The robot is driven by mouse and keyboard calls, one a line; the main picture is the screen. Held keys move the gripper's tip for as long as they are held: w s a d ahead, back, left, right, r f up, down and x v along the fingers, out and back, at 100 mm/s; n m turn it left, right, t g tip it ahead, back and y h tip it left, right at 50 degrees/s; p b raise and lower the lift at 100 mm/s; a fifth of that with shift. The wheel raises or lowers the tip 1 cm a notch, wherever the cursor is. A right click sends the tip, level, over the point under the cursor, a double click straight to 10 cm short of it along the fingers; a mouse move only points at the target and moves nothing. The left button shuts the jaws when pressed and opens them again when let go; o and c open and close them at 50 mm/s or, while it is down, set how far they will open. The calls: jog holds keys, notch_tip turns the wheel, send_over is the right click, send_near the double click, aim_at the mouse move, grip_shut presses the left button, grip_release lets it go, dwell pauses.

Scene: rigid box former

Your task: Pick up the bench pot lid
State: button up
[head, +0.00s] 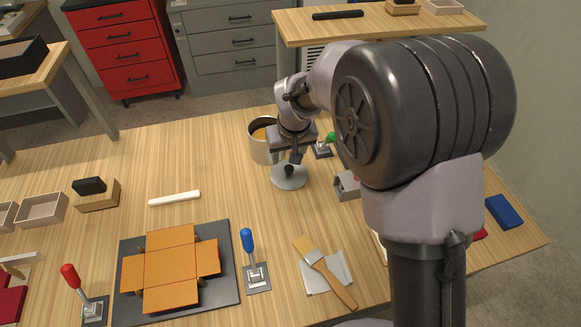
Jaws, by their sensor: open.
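The pot lid (288,181) is a light grey disc with a dark knob on top, lying on the wooden bench in front of the pot. The metal pot (260,151) stands just behind and left of it, uncovered, with orange-brown contents showing. My gripper (291,158) points down over the lid, close to its knob. It is open. My wrist partly hides the pot's right side, and I cannot tell whether the fingers touch the knob.
An orange flat box blank (170,262) lies on a dark plate, with red-handled (70,278) and blue-handled (248,242) clamps beside it. A brush (325,272) lies at the front. A white bar (174,198) lies left of the lid, with clear bench around it.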

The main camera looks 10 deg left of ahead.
aim_at(289, 168)
jog(key=x, duration=0.3)
jog(key=shift+f+b, duration=0.1)
jog(key=shift+b, duration=0.2)
jog(key=x, duration=0.1)
jog(key=b+x, duration=0.1)
jog(key=x, duration=0.1)
jog(key=d+b+x, duration=0.1)
jog(key=x, duration=0.1)
jog(key=shift+w+f, duration=0.1)
jog(key=shift+w, duration=0.05)
jog(key=shift+w+a+f, duration=0.1)
jog(key=shift+w+f, duration=0.05)
jog(key=shift+f, duration=0.05)
jog(key=shift+r, duration=0.2)
jog(key=shift+c, duration=0.5)
grip_shut()
